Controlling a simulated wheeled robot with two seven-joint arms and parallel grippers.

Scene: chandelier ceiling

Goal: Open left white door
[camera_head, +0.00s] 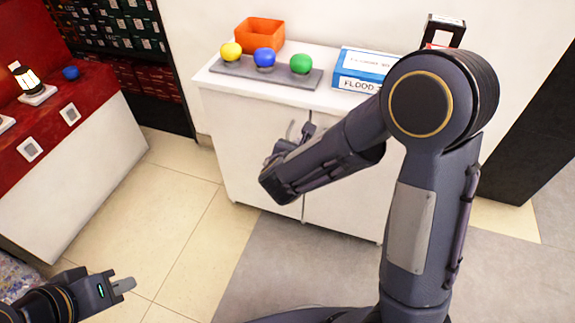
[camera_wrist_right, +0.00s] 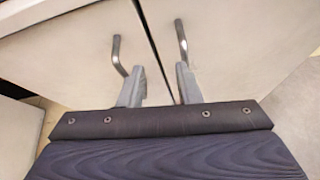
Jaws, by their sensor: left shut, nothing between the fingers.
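The white cabinet (camera_head: 320,95) has a left white door (camera_head: 245,140) and a right door (camera_head: 345,200); both look closed. In the right wrist view the left door (camera_wrist_right: 65,50) and right door (camera_wrist_right: 225,40) meet at a dark seam. The left door's metal handle (camera_wrist_right: 118,55) is near my left-hand finger, and the right door's handle (camera_wrist_right: 181,40) is near the other. My right gripper (camera_wrist_right: 160,85) is open, its fingers either side of the seam; contact is unclear. My left gripper (camera_head: 128,284) is shut and empty, low at the left, away from the cabinet.
The cabinet top carries an orange box (camera_head: 260,33), a grey tray (camera_head: 225,68) with yellow, blue and green balls, and a blue-white box (camera_head: 365,68). A red-topped white counter (camera_head: 75,180) stands left. The tiled floor (camera_head: 170,220) between them is clear.

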